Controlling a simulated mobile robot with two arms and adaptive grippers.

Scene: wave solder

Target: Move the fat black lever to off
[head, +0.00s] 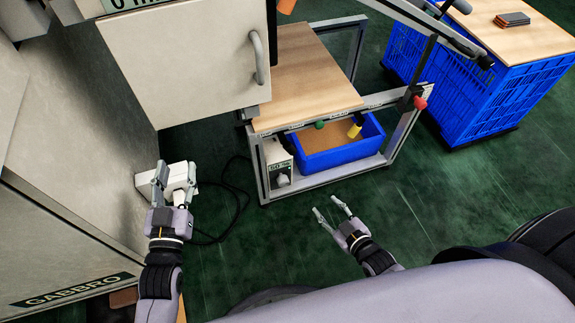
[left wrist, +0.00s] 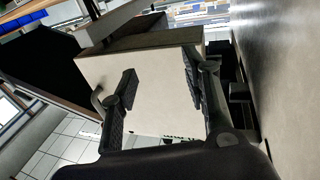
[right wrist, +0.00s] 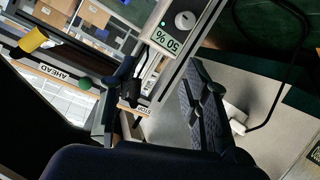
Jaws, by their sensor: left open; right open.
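I cannot make out a fat black lever marked off for certain in any view. A white box (head: 146,181) with a black cable sits low at the left of the head view, partly hidden behind my left gripper. My left gripper (head: 177,172) is open and empty in front of it. My right gripper (head: 326,205) is open and empty, over the floor in front of the bench frame. A yellow-ended handle (head: 355,128), a green knob (head: 319,125) and a red knob (head: 420,103) on a dark mount show along the bench rail. The yellow end also shows in the right wrist view (right wrist: 33,40).
A large beige cabinet (head: 185,60) with a grey handle (head: 257,57) overhangs at upper left. A blue bin (head: 345,155) sits in the bench frame. A control box (head: 277,153) with a "50 %" label and a dial stands left of it. Green floor is clear at centre.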

